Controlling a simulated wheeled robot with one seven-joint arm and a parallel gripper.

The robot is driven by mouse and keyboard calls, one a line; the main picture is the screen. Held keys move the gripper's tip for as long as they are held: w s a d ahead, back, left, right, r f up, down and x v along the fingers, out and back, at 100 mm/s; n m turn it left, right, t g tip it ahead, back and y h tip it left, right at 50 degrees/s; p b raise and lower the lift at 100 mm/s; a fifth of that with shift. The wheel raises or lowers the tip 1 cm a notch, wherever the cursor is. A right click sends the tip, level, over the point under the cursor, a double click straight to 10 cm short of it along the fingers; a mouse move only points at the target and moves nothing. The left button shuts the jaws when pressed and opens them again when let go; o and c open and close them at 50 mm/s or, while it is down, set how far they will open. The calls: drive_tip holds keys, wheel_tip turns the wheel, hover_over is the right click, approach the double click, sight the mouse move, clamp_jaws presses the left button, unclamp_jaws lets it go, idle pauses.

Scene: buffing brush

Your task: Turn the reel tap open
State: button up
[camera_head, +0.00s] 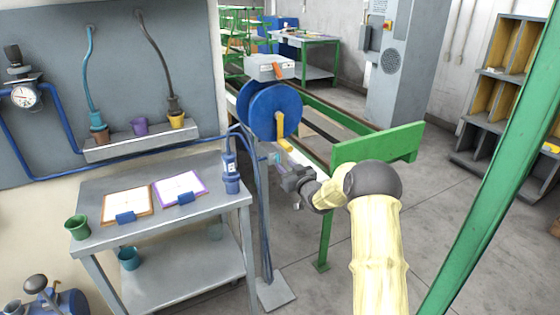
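A blue reel (274,108) of two discs stands at the near end of the green-framed rails. A short upright yellow lever (280,124) shows against its lower front; it may be the reel tap, but I cannot tell for sure. A second yellow piece (286,146) slants just below it. My gripper (274,160) is at the end of my yellow-sleeved arm, below and close to these yellow parts. Its fingers are small and partly hidden, so I cannot tell whether it is open or shut, or whether it touches anything.
A grey trolley (160,238) with clipboards, a green cup (77,227) and a blue bottle-shaped device (231,168) stands at the left. Blue hoses hang down a post beside my gripper. The green frame's end plate (378,149) is behind my arm.

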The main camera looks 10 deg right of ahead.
sight(279, 160)
drive_tip(key=shift+x, duration=2.55)
clamp_jaws()
